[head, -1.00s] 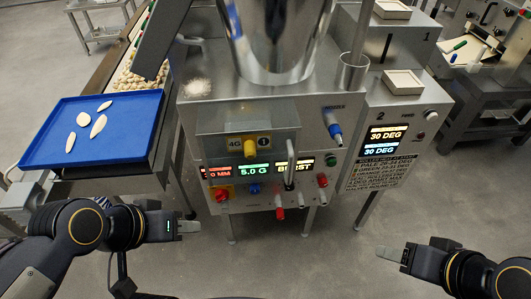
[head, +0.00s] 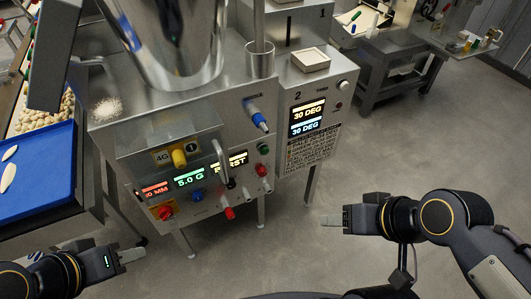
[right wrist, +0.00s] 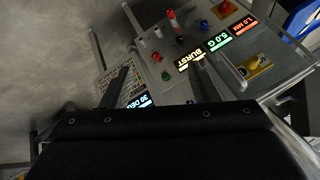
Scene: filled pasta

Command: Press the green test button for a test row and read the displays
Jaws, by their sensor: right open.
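The steel machine's front panel holds a green button (head: 265,149), which also shows in the right wrist view (right wrist: 166,75). Three lit displays sit in a row: a red MM display (head: 155,189), a green 5.0 G display (head: 189,176) and a pale BURST display (head: 236,159), partly hidden by a lever. In the right wrist view the red display (right wrist: 245,25) reads 1.0 MM. Two 30 DEG displays (head: 308,117) are on the side unit. My right gripper (head: 332,220) is open and empty, below and right of the green button, apart from it. My left gripper (head: 133,256) is low at left, its jaw opening unclear.
A red button (head: 261,169), a blue knob (head: 197,195), a red knob (head: 166,213) and a blue-tipped nozzle (head: 257,115) crowd the panel. A blue tray (head: 40,185) with pale pieces lies left. Open floor lies in front and at right.

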